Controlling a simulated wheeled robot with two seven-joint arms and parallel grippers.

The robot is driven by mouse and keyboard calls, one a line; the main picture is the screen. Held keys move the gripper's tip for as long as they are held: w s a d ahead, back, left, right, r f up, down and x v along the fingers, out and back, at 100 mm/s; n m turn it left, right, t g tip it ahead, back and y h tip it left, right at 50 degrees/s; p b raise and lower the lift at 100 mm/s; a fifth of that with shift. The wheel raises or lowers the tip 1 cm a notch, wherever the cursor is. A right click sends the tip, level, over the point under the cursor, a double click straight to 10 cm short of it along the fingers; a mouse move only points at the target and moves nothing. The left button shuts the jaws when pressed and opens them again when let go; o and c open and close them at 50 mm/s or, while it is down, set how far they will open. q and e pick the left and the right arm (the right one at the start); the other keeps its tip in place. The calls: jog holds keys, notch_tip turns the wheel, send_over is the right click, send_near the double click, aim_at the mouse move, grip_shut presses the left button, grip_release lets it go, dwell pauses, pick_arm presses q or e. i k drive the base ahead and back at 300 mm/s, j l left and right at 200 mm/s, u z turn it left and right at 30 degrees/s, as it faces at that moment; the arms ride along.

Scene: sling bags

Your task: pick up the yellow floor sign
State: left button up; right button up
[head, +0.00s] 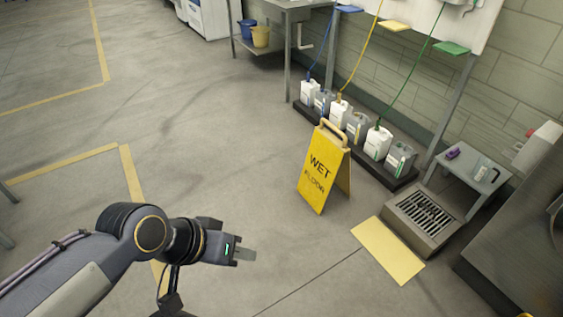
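The yellow floor sign (323,170) stands upright on the concrete floor right of the picture's centre. It is an A-frame with a handle on top and "WET FLOOR" in dark letters on its front panel. My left gripper (245,254) reaches in from the left, below and to the left of the sign, clearly apart from it in the picture. Its fingers point right and nothing shows in them. My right gripper is not in view.
Several white and grey jugs (377,143) stand on a dark low platform behind the sign. A floor drain (423,216), a yellow floor patch (388,250) and a small grey table (471,171) are to the right. Buckets (261,37) sit at the back. Floor left of the sign is clear.

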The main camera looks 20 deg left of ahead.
aim_at(327, 161)
jog(key=u, duration=0.35)
jog(key=i+z, duration=0.2)
jog(key=i, duration=0.35)
jog(key=i+z, duration=0.2)
jog(key=i, duration=0.35)
jog(key=i+j+z, duration=0.2)
jog(key=i, duration=0.35)
jog(key=i+j+z, duration=0.2)
jog(key=i, duration=0.3)
jog(key=i+j+z, duration=0.2)
jog(key=i+j, duration=0.2)
jog(key=i, duration=0.1)
